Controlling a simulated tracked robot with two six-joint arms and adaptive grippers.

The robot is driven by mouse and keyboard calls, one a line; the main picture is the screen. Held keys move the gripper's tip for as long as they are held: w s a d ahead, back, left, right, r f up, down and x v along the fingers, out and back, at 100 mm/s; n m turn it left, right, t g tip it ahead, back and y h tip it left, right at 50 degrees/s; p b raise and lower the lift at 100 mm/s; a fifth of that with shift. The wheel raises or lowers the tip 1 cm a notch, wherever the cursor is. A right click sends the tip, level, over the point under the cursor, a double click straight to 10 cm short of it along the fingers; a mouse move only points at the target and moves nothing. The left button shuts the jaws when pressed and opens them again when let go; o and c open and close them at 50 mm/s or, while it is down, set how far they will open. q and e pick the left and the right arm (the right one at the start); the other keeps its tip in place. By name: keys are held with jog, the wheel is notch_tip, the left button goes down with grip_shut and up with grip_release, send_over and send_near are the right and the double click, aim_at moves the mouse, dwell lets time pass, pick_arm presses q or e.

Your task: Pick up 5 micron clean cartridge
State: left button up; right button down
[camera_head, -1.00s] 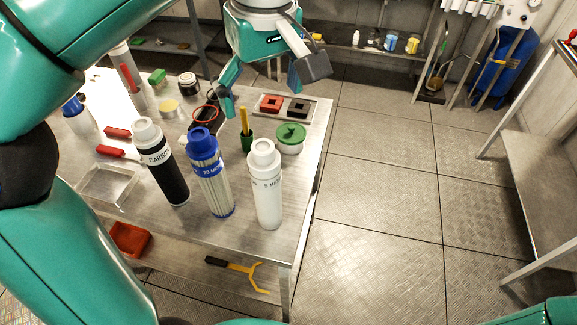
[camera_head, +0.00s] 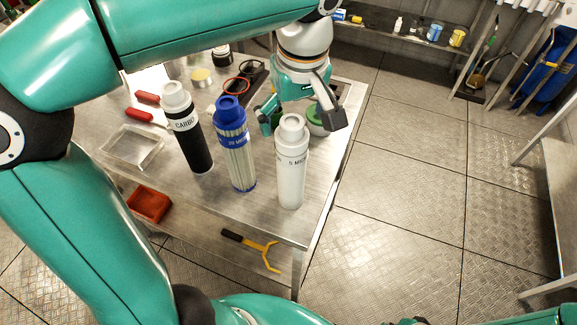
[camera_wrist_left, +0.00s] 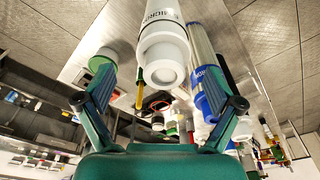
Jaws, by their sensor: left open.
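The 5 micron clean cartridge (camera_head: 291,178) is a white cylinder with a narrower white cap, standing upright near the front right corner of the steel table. In the left wrist view its capped end (camera_wrist_left: 163,55) lies between the two fingers. My left gripper (camera_head: 298,122) is open, with its fingers spread just behind and to either side of the cap in the head view. Its fingers also show in the left wrist view (camera_wrist_left: 157,85), with gaps to the cartridge. My right gripper is not clearly seen.
A blue-capped 20 micron cartridge (camera_head: 237,155) stands close to the left, and a black carbon cartridge (camera_head: 189,135) farther left. A green-lidded tub (camera_head: 317,122) is partly hidden behind my gripper. A clear tray (camera_head: 132,147) lies at left. The table's right edge is close.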

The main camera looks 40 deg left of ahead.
aim_at(291, 167)
pick_arm(q)
jog(key=f, duration=0.3)
jog(key=shift+s+a+f, duration=0.15)
jog(key=shift+a+f, duration=0.1)
jog(key=shift+f, duration=0.45)
jog(key=c, duration=1.7)
jog(key=shift+r, duration=0.1)
